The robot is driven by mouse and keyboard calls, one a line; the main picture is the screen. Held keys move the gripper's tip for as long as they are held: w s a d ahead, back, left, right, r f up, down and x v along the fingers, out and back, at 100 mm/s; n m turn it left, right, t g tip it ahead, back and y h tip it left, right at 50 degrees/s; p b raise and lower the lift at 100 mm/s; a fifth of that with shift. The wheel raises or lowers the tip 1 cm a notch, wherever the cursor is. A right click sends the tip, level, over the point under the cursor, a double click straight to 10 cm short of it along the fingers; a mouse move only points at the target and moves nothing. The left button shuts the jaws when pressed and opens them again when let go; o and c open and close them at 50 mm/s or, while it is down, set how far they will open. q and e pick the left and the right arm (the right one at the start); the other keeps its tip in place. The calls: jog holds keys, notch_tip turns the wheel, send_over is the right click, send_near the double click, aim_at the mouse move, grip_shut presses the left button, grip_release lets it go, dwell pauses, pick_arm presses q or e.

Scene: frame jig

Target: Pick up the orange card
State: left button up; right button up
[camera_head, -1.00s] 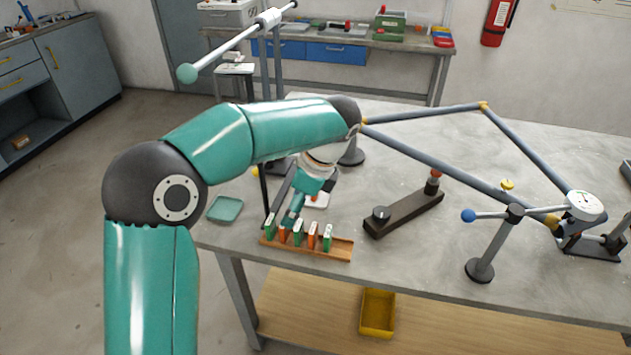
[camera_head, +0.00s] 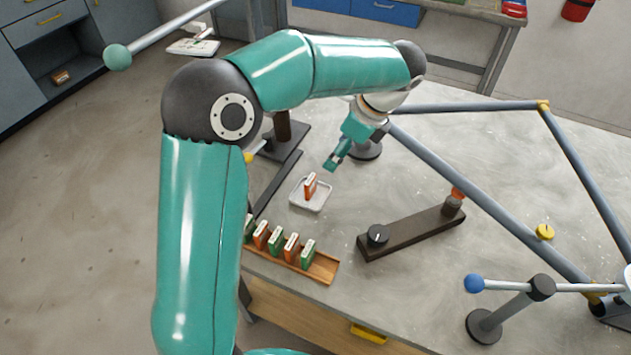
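An orange card (camera_head: 310,186) with a pale top edge stands in a small white tray (camera_head: 322,206) on the grey table. Other orange cards, one of them nearer the middle (camera_head: 290,246), stand between green cards (camera_head: 275,240) in a wooden rack (camera_head: 324,268) in front of the tray. My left gripper (camera_head: 331,163) is above and just behind the tray, pointing down and left. It appears apart from the card in the tray. Its fingers are small and seen edge-on, so their opening is unclear. My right gripper is not in view.
A dark bar fixture (camera_head: 412,232) with a knob lies right of the rack. A blue-tipped lever on a stand (camera_head: 490,322) is at the front right. Long grey linkage bars (camera_head: 470,188) cross the table's right side. Bare tabletop lies between tray and fixture.

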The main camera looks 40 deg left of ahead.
aim_at(313, 180)
pick_arm(q)
jog(key=x, duration=0.8)
jog(key=shift+s+a+f, duration=0.1)
jog(key=shift+a+f, duration=0.05)
jog(key=shift+a, duration=0.05)
jog(key=shift+s+p+x, duration=0.1)
jog(key=shift+p+x, duration=0.1)
jog(key=shift+x, duration=1.4)
jog(key=shift+s+p+x, duration=0.15)
jog(key=shift+x, duration=1.45)
jog(key=shift+a, duration=0.15)
jog(key=c, duration=1.1)
